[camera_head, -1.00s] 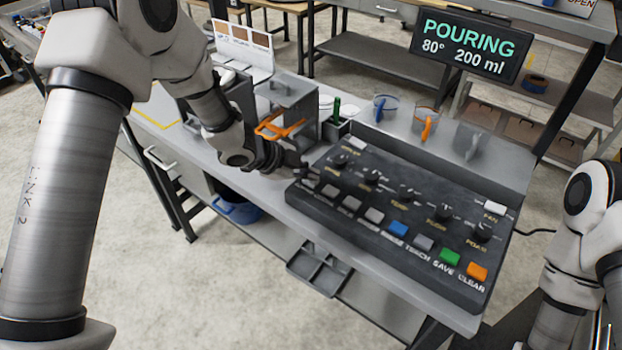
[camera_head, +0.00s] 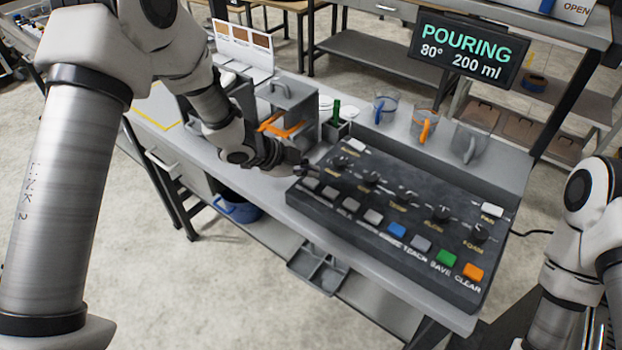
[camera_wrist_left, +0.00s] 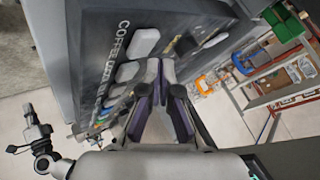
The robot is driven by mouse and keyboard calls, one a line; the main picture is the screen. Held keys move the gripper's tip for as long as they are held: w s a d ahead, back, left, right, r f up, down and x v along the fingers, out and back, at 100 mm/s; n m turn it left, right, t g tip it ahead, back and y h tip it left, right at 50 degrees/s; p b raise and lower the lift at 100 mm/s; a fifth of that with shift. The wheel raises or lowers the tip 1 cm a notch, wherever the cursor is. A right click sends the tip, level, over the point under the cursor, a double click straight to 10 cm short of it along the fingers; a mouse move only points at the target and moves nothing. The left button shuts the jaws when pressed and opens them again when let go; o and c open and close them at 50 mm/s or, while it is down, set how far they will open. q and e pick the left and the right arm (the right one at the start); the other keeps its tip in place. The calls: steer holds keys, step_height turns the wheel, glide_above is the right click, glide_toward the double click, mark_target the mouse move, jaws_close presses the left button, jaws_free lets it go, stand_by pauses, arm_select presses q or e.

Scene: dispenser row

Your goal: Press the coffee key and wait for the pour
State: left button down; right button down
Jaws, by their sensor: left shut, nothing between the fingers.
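The black control panel (camera_head: 400,190) lies on the bench with a row of keys along its front edge. The coffee key (camera_wrist_left: 145,42), pale grey beside the lettering "COFFEE", shows in the left wrist view; in the head view it appears to be the leftmost key (camera_head: 310,183). My left gripper (camera_head: 303,168) is shut and empty at the panel's left end. In the left wrist view its fingertips (camera_wrist_left: 161,68) are close to the keys; I cannot tell whether they touch one. The display (camera_head: 467,50) reads "POURING 80° 200 ml". My right gripper is out of view.
Knobs stand behind the keys; a blue (camera_head: 397,230), a green (camera_head: 446,258) and an orange key (camera_head: 473,272) sit farther right. Clear cups (camera_head: 385,108) stand behind the panel. A grey dispenser box (camera_head: 290,100) with an orange part is behind my left gripper.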

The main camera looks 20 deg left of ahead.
mark_target(308, 182)
arm_select(q)
steer(key=shift+r+p, duration=2.5)
steer(key=shift+r, duration=0.1)
steer(key=shift+f, duration=0.1)
steer(key=shift+a, duration=0.1)
